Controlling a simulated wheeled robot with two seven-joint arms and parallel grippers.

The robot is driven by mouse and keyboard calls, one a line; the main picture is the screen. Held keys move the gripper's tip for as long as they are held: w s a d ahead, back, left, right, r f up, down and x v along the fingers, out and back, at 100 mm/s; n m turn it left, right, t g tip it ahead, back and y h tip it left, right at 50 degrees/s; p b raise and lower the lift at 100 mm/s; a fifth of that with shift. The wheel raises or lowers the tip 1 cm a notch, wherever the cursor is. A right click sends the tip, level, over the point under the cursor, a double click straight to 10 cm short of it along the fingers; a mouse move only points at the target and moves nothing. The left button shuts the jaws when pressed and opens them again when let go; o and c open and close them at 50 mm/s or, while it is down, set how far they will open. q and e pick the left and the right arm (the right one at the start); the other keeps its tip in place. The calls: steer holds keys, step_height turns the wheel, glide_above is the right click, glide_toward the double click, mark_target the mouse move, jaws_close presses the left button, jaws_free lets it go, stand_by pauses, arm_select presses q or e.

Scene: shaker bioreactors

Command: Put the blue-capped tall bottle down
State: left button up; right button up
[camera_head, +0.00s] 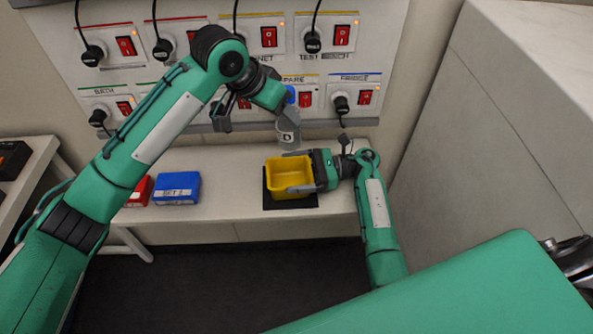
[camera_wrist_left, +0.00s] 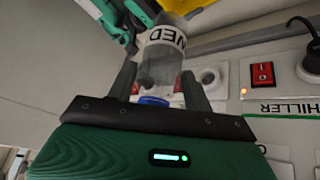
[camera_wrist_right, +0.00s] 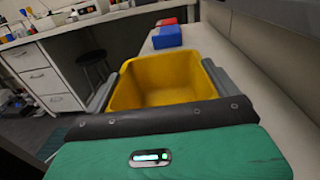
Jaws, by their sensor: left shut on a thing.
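The tall bottle (camera_head: 288,132) is clear grey with a white label and a blue cap (camera_head: 291,95). My left gripper (camera_head: 284,104) is shut on it near the cap and holds it roughly upright, apparently above the bench behind the yellow bin. In the left wrist view the bottle (camera_wrist_left: 160,65) sits between the fingers, with its blue cap (camera_wrist_left: 153,100) toward the palm. My right gripper (camera_head: 312,172) is at the right side of the yellow bin (camera_head: 272,185). In the right wrist view its fingers are wide apart, on either side of the bin (camera_wrist_right: 165,72).
The bin stands on a black mat (camera_head: 290,203) on the white bench (camera_head: 228,215). A blue box (camera_head: 177,188) and a red box (camera_head: 140,192) lie left. A switch panel (camera_head: 190,67) with plugs and cables is behind. Bench between blue box and mat is clear.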

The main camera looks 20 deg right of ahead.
mark_target(280, 129)
steer(key=c, duration=0.4)
arm_select(q)
steer(key=f+m+g, duration=0.1)
steer(key=f+m, duration=0.2)
steer(key=w+f+m+g, duration=0.1)
steer(key=m, duration=0.1)
steer(key=shift+f+g, duration=0.3)
steer(key=shift+f, duration=0.05)
arm_select(e)
steer(key=shift+o, duration=0.2)
arm_select(q)
steer(key=shift+f+m+g, duration=0.4)
steer(key=shift+f+m, duration=0.35)
steer(key=shift+m, duration=0.35)
step_height(280, 129, down, 10)
